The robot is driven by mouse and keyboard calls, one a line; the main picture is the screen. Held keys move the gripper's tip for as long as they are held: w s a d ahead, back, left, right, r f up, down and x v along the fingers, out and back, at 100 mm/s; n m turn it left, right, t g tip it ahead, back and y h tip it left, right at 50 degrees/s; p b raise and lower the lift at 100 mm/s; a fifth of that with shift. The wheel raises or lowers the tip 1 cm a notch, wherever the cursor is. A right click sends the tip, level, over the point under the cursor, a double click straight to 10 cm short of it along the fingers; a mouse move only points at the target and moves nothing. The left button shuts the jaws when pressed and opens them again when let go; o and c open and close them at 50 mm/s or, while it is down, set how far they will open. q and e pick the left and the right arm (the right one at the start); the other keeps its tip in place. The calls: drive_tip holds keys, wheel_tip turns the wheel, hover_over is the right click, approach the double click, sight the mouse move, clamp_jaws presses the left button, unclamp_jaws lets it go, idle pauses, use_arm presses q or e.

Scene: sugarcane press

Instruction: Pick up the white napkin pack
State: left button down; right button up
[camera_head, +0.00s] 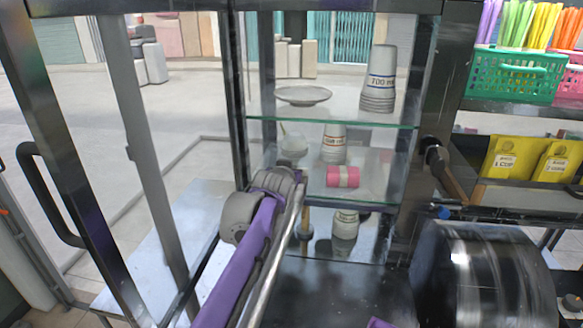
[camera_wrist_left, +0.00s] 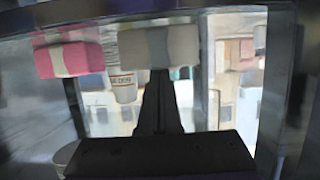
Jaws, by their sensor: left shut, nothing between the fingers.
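The white napkin pack (camera_wrist_left: 186,46), pale with a grey band, lies at the top of the left wrist view, which looks upside down. In the head view I cannot make it out; my left arm covers part of the shelf. My left gripper (camera_wrist_left: 158,76) shows as a dark narrow shape with its fingers together. It is shut and empty, and its tips point at the middle of the pack. I cannot tell whether they touch it. In the head view the fingers are hidden behind my arm.
A pink napkin pack (camera_head: 343,176) lies on the middle glass shelf (camera_head: 390,188), beside the white one in the wrist view. Cup stacks (camera_head: 334,145) and a plate (camera_head: 303,95) stand nearby. The cabinet's dark posts (camera_head: 425,100) and the upper shelf limit room. A metal drum (camera_head: 485,275) stands right.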

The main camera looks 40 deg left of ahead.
use_arm(q)
drive_tip(key=s, duration=0.1)
drive_tip(key=s+d, duration=0.1)
drive_tip(key=s, duration=0.1)
drive_tip(key=shift+d+f, duration=0.3)
drive_tip(key=shift+f, duration=0.05)
